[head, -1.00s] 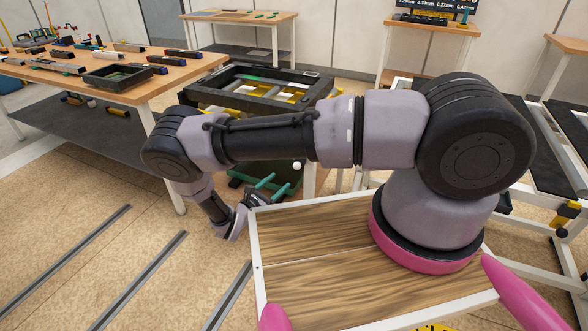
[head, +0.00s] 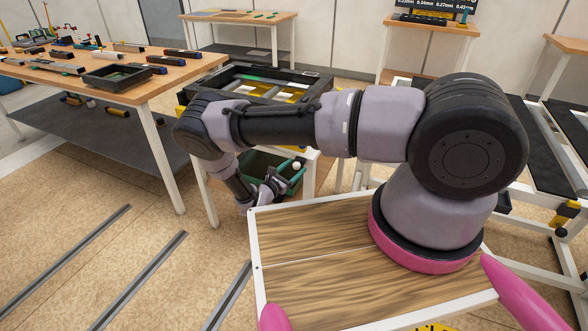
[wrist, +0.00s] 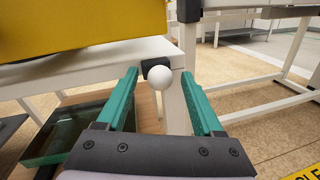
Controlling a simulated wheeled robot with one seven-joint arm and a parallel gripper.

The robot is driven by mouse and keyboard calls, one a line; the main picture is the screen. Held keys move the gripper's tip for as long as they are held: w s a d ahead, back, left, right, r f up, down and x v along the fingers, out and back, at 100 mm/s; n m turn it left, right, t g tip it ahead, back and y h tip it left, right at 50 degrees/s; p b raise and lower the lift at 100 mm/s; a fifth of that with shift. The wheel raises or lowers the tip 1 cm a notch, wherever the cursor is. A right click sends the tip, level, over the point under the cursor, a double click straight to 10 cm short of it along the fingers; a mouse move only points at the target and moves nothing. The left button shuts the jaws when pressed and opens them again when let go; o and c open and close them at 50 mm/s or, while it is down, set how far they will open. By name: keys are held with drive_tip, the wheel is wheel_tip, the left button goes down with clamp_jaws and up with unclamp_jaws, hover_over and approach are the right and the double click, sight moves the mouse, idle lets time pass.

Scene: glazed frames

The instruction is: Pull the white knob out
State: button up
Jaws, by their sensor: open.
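The white knob (wrist: 159,76) is a small round ball on a dark mount (wrist: 153,64) at the corner of a white frame. In the wrist view it lies between my gripper's two green fingers, ahead of the palm and near the level of the fingertips. My gripper (wrist: 160,82) is open, with a gap on both sides of the knob. I cannot tell the exact depth between knob and fingertips.
A yellow block (wrist: 75,22) overhangs at the upper left of the wrist view. A white leg (wrist: 178,110) stands behind the knob. A dark green bin (wrist: 65,135) sits low at left. A wooden workbench (head: 130,85) with tools stands at left in the head view.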

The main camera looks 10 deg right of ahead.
clamp_jaws()
idle(1.3)
